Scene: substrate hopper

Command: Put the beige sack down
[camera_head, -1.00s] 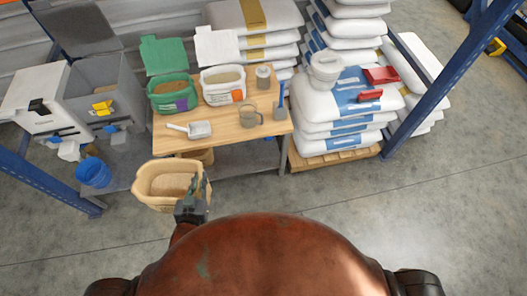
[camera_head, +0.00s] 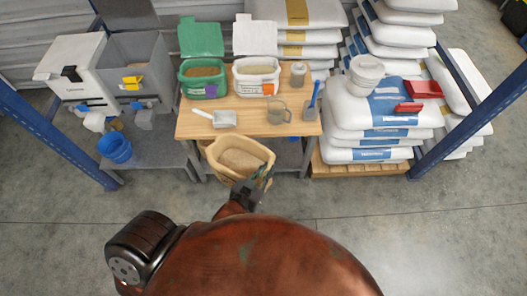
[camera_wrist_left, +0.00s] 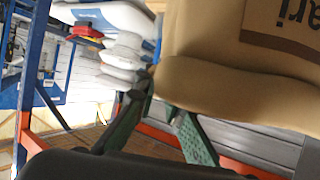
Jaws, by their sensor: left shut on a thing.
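The beige sack (camera_head: 213,160) has an open top with grainy tan stuff inside. It hangs in front of the wooden table's near edge, slightly tilted in the picture. My left gripper (camera_head: 260,183) is shut on its near right side. In the left wrist view the sack (camera_wrist_left: 215,80), with a brown printed label, fills the upper right, and the green fingers of the left gripper (camera_wrist_left: 160,115) reach its edge. The sack's underside is hidden in the head view. My right gripper is not in view.
The wooden table (camera_head: 245,118) bears a green tub (camera_head: 203,88), a white tub (camera_head: 256,88), a scoop (camera_head: 221,118) and a jug (camera_head: 278,112). A blue bucket (camera_head: 115,147) stands left. Stacked white sacks (camera_head: 350,110) stand right, beside a blue post (camera_head: 470,118). The near floor is clear.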

